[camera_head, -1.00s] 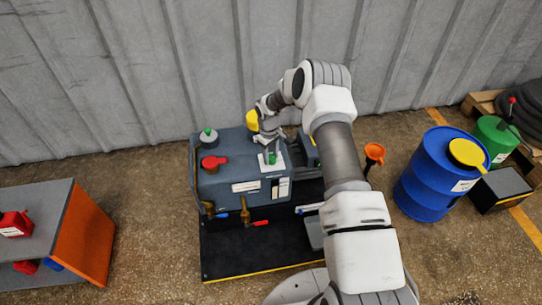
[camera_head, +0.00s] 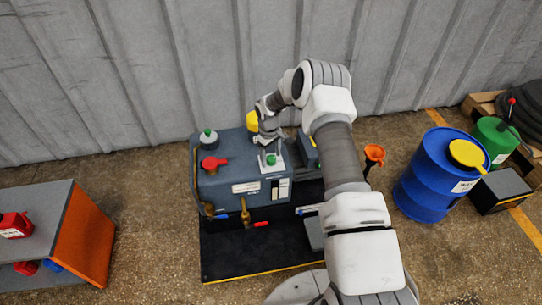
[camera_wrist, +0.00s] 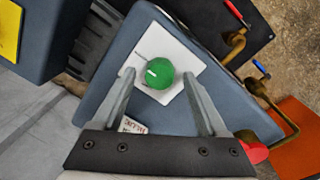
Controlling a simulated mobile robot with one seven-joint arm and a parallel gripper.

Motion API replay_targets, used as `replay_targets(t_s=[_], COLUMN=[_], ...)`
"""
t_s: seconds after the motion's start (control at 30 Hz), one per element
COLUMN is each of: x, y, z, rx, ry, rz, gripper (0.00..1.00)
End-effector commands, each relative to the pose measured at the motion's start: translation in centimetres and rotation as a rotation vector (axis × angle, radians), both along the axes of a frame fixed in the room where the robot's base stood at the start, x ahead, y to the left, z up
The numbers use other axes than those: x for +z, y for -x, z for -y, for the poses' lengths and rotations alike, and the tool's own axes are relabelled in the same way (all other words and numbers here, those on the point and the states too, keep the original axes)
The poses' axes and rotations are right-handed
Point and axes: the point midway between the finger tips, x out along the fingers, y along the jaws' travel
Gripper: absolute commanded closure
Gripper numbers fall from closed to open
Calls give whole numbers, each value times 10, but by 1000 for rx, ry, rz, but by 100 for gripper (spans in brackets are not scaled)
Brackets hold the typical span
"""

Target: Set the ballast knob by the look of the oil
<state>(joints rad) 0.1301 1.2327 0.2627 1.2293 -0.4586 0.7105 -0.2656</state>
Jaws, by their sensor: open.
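The green ballast knob (camera_head: 271,159) sits on a white plate (camera_head: 279,165) on top of the blue-grey pump (camera_head: 220,182). In the wrist view the knob (camera_wrist: 159,76) is round, with a short white mark left of its middle. My gripper (camera_wrist: 158,75) is open, with one finger on each side of the knob in that view. In the head view my gripper (camera_head: 268,143) is just above and behind the knob, apparently not touching it. Pale panels (camera_head: 280,188) show on the pump's front; the oil's look is too small to tell.
A red handle (camera_head: 213,163) and a green-topped cap (camera_head: 208,136) stand left on the pump; a yellow cap (camera_head: 252,121) is behind. Brass taps (camera_head: 245,212) stick out in front. A blue drum (camera_head: 440,178) stands right, an orange-sided bench (camera_head: 85,235) left.

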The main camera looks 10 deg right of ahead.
Motion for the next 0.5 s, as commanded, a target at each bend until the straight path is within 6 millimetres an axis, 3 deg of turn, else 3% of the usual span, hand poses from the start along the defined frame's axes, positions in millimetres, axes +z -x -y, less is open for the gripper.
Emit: replay_targets(t_s=[0.17, 0.5], x=[31, 115], y=[0, 2], z=[-1, -5], rx=[1, 0], ry=[1, 0], rz=[3, 4], gripper=[24, 24])
